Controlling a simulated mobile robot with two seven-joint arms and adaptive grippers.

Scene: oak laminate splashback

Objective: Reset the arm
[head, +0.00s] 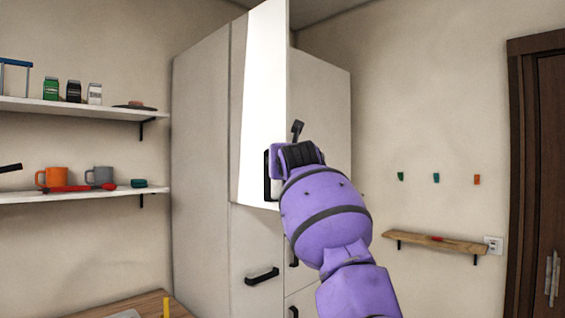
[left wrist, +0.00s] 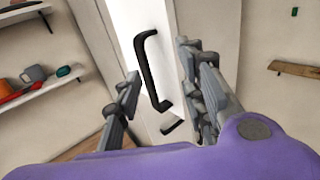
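My left gripper (head: 284,160) is at a tall white cupboard, beside the black handle (head: 268,176) of its upper door (head: 262,90). The door looks swung partly out, its bright face reaching above the cupboard top. In the left wrist view, the gripper's two fingers (left wrist: 160,95) are spread apart. The black upright handle (left wrist: 146,70) shows between and beyond them, and I cannot tell if a finger touches it. Nothing is held between the fingertips. My purple arm hides part of the cupboard. My right gripper is in neither view.
Two white shelves (head: 85,194) on the left wall hold cartons, an orange mug (head: 52,177), a grey mug and small items. A lower cupboard handle (head: 262,275) sticks out. A wooden shelf (head: 425,242) with hooks above and a dark door (head: 540,180) are at right.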

